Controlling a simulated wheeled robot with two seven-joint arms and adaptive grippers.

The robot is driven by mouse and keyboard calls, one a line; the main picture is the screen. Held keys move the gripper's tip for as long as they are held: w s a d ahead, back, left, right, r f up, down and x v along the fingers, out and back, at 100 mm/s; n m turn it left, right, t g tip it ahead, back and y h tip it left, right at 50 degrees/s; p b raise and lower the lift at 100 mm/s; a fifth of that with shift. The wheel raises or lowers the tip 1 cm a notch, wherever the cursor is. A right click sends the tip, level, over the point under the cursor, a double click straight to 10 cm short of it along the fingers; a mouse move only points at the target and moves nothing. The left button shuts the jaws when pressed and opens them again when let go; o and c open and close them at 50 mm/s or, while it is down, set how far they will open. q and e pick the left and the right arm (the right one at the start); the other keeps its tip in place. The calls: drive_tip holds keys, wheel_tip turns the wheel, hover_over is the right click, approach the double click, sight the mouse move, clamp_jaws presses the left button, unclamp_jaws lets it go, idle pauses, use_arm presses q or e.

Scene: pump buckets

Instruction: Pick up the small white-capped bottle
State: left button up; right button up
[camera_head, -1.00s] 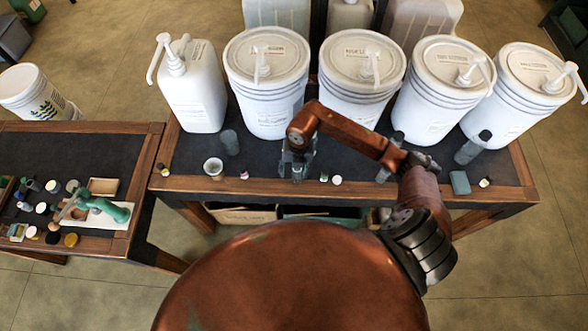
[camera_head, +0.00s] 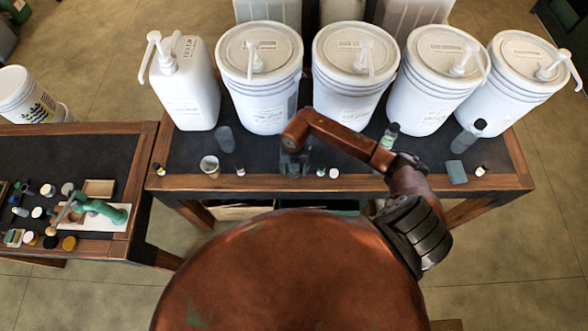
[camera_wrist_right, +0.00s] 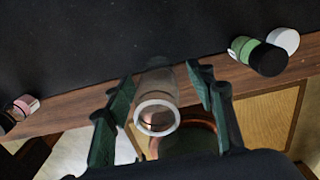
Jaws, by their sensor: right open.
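My right gripper (camera_head: 294,165) is open near the front edge of the table, and in the wrist view (camera_wrist_right: 162,80) its fingers stand on either side of a clear bottle (camera_wrist_right: 156,88). The clear bottle has a pale ring at its near end; I cannot tell whether the fingers touch it. A small white-topped item (camera_head: 334,173) stands to the right of the gripper and also shows in the wrist view (camera_wrist_right: 284,40). Beside it is a small green bottle with a black cap (camera_wrist_right: 258,55). A small pink-and-white bottle (camera_head: 240,170) stands left of the gripper. My left gripper is not visible.
Large white pump buckets (camera_head: 260,80) line the back of the dark table (camera_head: 190,150). A clear cup (camera_head: 209,165), dark-capped bottles (camera_head: 468,137) and a grey-green block (camera_head: 456,172) stand along the front. A second table (camera_head: 100,150) with small items is at left.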

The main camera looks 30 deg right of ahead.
drive_tip(key=shift+c, duration=0.3)
drive_tip(key=c, duration=1.1)
drive_tip(key=shift+r, duration=0.15)
